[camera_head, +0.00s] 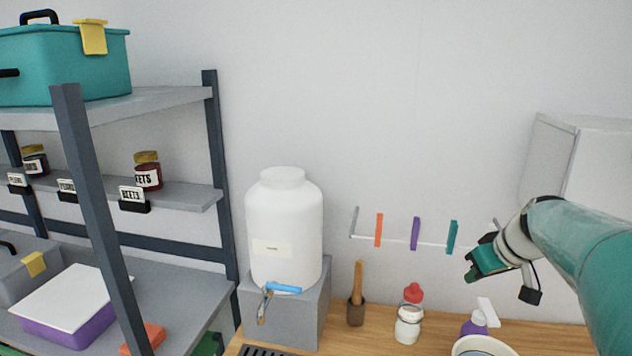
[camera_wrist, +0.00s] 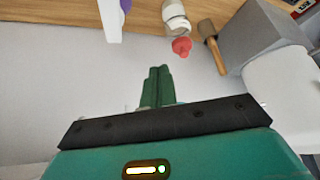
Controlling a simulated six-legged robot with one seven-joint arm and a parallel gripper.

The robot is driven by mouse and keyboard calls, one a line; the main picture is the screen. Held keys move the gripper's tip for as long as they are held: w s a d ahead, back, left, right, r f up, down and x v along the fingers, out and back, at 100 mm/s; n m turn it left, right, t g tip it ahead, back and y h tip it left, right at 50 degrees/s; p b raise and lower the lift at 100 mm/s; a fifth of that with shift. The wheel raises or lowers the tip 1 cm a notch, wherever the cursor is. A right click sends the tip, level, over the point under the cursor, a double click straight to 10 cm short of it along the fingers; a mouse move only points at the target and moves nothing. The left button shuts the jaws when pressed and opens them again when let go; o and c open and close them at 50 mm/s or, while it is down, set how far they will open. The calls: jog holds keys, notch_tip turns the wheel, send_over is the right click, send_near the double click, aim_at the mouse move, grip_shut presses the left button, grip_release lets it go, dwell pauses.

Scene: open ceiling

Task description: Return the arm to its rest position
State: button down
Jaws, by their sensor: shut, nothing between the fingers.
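My gripper (camera_head: 471,272) is at the right in the head view, at the end of my teal arm, in front of the white wall and above the wooden counter. It points left and a little down. In the wrist view its two green fingers (camera_wrist: 158,84) are together, with nothing between them. It touches nothing that I can see. The arm comes in from the right edge of the head view.
A wooden counter (camera_head: 380,337) holds a white dispenser (camera_head: 283,225) on a grey block, a white bottle with a red top (camera_head: 409,325), a wooden-handled tool (camera_head: 357,300) and a purple spray bottle (camera_head: 475,325). A wall rail (camera_head: 390,240) and a shelf rack (camera_head: 150,98) stand left of my gripper.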

jog(key=s+a+m, duration=0.1)
jog(key=s+a, duration=1)
jog(key=a, duration=0.2)
jog(key=s+a+f+m, duration=0.1)
jog(key=s+a+f, duration=0.1)
jog(key=s, duration=0.3)
jog(key=s+a+f+h, duration=0.1)
jog(key=s+a, duration=0.2)
jog(key=s, duration=0.3)
jog(key=shift+f+m+g+h, duration=0.3)
jog(key=shift+f+m, duration=0.1)
